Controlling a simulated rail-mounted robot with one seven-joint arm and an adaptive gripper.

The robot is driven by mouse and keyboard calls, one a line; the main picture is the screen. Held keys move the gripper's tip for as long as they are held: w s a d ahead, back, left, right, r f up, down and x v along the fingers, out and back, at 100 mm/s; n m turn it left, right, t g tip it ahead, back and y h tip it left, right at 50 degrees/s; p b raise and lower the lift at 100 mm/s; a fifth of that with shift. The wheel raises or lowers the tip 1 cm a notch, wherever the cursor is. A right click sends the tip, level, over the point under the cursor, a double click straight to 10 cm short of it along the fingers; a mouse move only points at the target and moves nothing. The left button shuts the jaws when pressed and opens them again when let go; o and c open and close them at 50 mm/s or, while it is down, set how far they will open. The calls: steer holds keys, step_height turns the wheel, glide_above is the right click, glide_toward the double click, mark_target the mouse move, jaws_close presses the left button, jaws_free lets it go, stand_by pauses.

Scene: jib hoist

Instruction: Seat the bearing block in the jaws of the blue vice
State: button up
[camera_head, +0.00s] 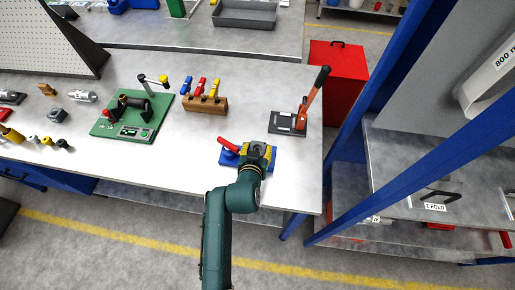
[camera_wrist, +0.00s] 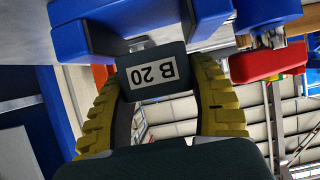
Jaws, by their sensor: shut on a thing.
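The blue vice (camera_head: 232,159) with its red handle (camera_head: 228,144) sits near the front edge of the workbench. My gripper (camera_head: 258,151) is right over the vice, with its yellow fingers at the jaws. In the wrist view the bearing block (camera_wrist: 157,76), dark with a white "B 20" label, is gripped between the two yellow fingers. Blue vice parts (camera_wrist: 75,32) show beyond it on both sides, and the red handle (camera_wrist: 267,64) is at the right. The block's far end is near the gap between the blue parts. I cannot tell whether it touches them or rests on the vice floor.
A red lever press (camera_head: 312,100) stands behind right of the vice. A wooden rack (camera_head: 207,105) with coloured handles and a green board (camera_head: 132,118) with a fixture are further left. A blue post (camera_head: 400,150) rises at the right. Bare bench lies left of the vice.

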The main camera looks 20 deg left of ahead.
steer(key=shift+f+b, duration=0.55)
stand_by(0.5)
steer(key=o, duration=1.3)
steer(key=shift+f, duration=0.3)
steer(key=v, duration=1.2)
steer(key=shift+r, duration=0.2)
